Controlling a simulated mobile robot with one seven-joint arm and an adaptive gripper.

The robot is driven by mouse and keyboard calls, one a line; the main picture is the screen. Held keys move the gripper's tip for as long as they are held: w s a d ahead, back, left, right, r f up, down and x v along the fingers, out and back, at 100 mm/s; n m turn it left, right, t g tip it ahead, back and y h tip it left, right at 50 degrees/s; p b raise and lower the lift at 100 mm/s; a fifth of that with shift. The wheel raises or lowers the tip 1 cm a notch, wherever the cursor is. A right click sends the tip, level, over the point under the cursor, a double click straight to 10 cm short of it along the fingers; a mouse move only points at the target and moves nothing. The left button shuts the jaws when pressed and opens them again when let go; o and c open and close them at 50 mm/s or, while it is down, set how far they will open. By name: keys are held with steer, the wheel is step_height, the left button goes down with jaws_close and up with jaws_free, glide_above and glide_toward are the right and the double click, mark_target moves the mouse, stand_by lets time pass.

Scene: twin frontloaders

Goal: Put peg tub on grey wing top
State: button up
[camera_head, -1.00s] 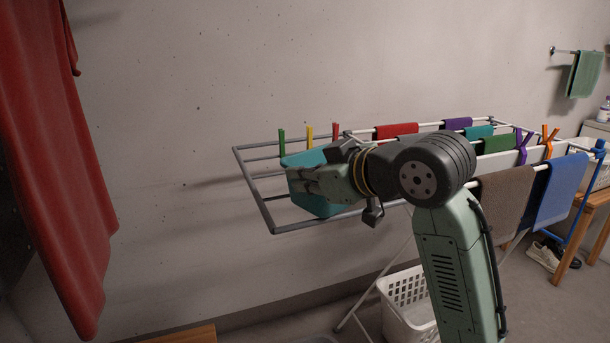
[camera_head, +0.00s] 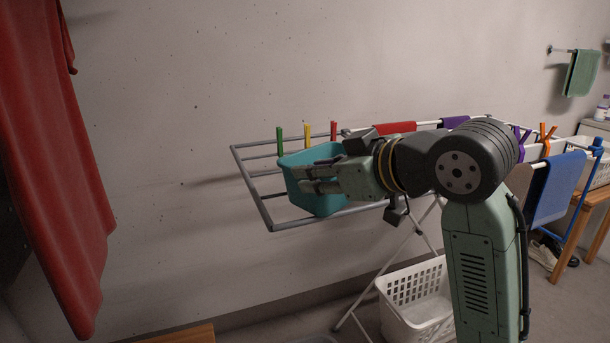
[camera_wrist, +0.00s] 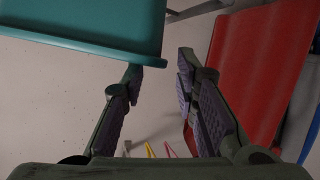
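The teal peg tub (camera_head: 310,202) stands upright on the grey wing (camera_head: 262,203) of the drying rack, near its front rail. My gripper (camera_head: 312,178) is in front of the tub's right side in the head view and hides part of it. In the wrist view my gripper (camera_wrist: 158,72) has its two fingers apart with nothing between them. The tub's wall and rim (camera_wrist: 85,35) show at the upper left there, beside the left finger. I cannot tell whether that finger touches the tub.
Green (camera_head: 280,141), yellow (camera_head: 307,135) and red (camera_head: 333,131) pegs stand along the wing's back rail. Cloths such as a blue one (camera_head: 556,187) hang on the rack to the right. A white basket (camera_head: 415,290) is below. A red cloth (camera_head: 55,170) hangs at left.

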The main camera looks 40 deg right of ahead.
steer(key=v, duration=0.7)
steer(key=shift+s+r+b, duration=0.15)
steer(key=shift+s+b, duration=0.15)
steer(key=shift+s, duration=0.05)
